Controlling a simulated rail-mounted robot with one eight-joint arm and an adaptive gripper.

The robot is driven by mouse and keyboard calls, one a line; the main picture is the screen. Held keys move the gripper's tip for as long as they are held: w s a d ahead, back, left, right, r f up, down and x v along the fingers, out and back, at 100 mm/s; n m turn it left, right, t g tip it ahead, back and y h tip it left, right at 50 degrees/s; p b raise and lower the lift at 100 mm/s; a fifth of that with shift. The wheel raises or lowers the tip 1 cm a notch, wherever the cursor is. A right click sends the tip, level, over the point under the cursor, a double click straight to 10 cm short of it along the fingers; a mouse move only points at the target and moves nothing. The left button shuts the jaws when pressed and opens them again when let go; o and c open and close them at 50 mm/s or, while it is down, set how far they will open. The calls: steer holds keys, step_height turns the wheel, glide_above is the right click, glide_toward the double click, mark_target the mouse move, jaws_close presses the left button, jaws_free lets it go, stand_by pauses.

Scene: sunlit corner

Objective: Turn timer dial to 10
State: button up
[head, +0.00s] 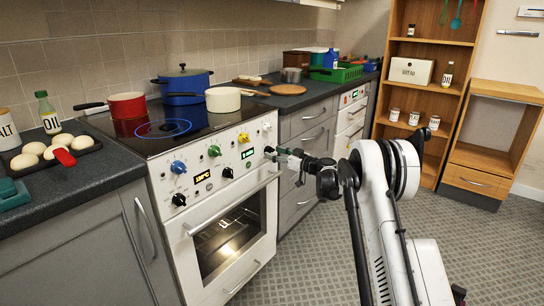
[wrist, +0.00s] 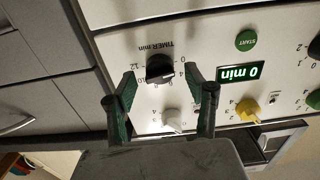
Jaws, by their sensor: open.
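The black timer dial (wrist: 158,70) shows in the wrist view under upside-down "TIMER min" lettering on the white oven panel. The green display (wrist: 240,73) beside it reads "0 min". My gripper (wrist: 162,76) is open, its two green-lined fingertips on either side of the dial in the picture, with gaps to both sides. I cannot tell how far the tips are from the panel. In the head view my gripper (head: 275,153) is at the right end of the oven front and hides the timer dial there.
A white knob (wrist: 172,120), a yellow knob (wrist: 247,108) and a green START button (wrist: 245,40) are close by on the panel. Below the panel is the oven door handle (head: 235,203). A white pan (head: 223,99), red pot (head: 127,105) and blue pot (head: 183,85) stand on the hob.

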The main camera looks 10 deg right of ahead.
steer(key=shift+x, duration=0.9)
steer(key=c, duration=1.2)
steer(key=shift+o, duration=0.2)
